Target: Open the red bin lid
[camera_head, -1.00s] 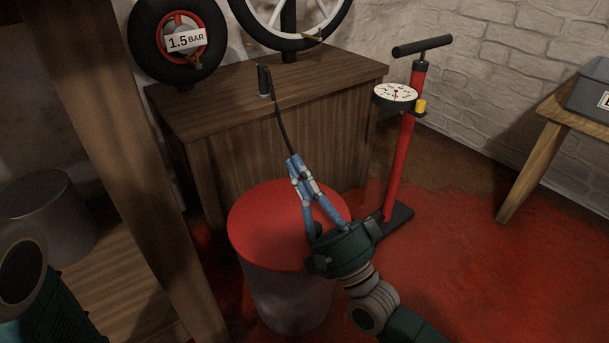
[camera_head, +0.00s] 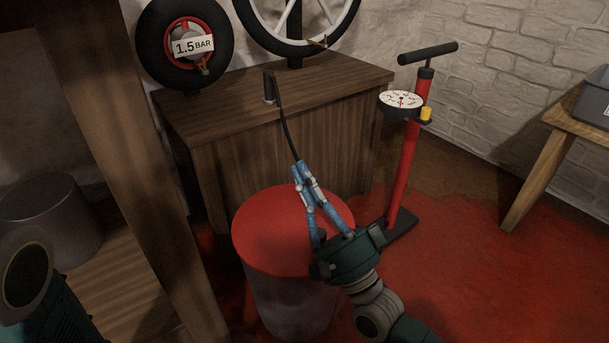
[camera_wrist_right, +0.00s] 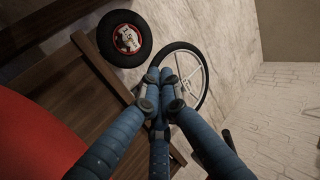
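The red lid (camera_head: 270,235) lies flat on top of the grey cylindrical bin (camera_head: 290,305) in the head view. It looks closed. In the wrist view part of the red lid (camera_wrist_right: 30,140) shows at the left edge. My right gripper (camera_head: 303,170) is above the right part of the lid, with its blue fingers pointing towards the cabinet. In the wrist view the fingertips of my right gripper (camera_wrist_right: 160,82) are together, with nothing seen between them. It hides part of the lid's right side. Whether it touches the lid cannot be told. My left gripper is out of view.
A wooden cabinet (camera_head: 310,140) stands behind the bin, with a small black cylinder and thin hose (camera_head: 285,125) at its top. A red floor pump (camera_head: 404,160) stands to the right. A wooden post (camera_head: 130,150) and grey container (camera_head: 45,215) are left.

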